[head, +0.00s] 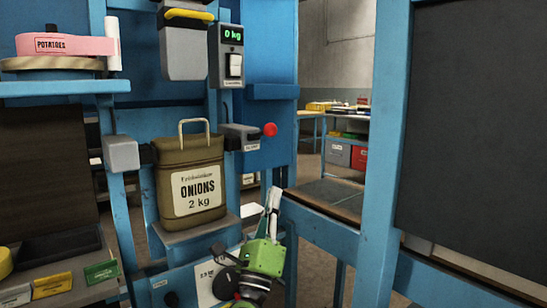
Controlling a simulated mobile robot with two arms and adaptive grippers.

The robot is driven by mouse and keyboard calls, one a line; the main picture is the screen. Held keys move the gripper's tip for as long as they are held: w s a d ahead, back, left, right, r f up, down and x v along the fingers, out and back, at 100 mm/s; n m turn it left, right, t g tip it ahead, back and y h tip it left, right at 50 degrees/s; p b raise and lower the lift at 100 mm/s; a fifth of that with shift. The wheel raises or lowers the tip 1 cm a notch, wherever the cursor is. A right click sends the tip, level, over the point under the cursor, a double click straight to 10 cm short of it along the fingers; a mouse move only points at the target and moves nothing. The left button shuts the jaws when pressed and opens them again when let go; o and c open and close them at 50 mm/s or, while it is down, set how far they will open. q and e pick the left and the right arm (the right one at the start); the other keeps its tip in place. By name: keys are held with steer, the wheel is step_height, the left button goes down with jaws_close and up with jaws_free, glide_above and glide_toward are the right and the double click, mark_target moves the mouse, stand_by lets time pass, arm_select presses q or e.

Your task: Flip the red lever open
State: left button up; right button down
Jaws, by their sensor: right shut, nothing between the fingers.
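The red lever shows as a round red knob (269,129) on the right side of a small grey clamp block (238,137). The block sits at the right upper edge of a brown sack (190,177) labelled "ONIONS 2 kg". My right gripper (273,195), with a green body and pale fingers, points up below the knob. Its fingers are together and empty, apart from the knob in the picture. My left gripper is not in view.
The sack stands upright on a small shelf (195,236) of a blue frame. A scale display (230,40) reading "0 kg" hangs above. A blue post (380,170) and dark panel stand right.

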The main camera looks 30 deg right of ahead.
mark_target(262, 132)
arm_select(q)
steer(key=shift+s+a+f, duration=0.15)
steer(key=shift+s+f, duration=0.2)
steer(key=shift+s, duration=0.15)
arm_select(e)
steer(key=w+a+r+x, duration=0.1)
steer(key=a+x, duration=0.1)
steer(key=x, duration=1.1)
steer(key=shift+a, duration=0.25)
steer(key=shift+r, duration=0.1)
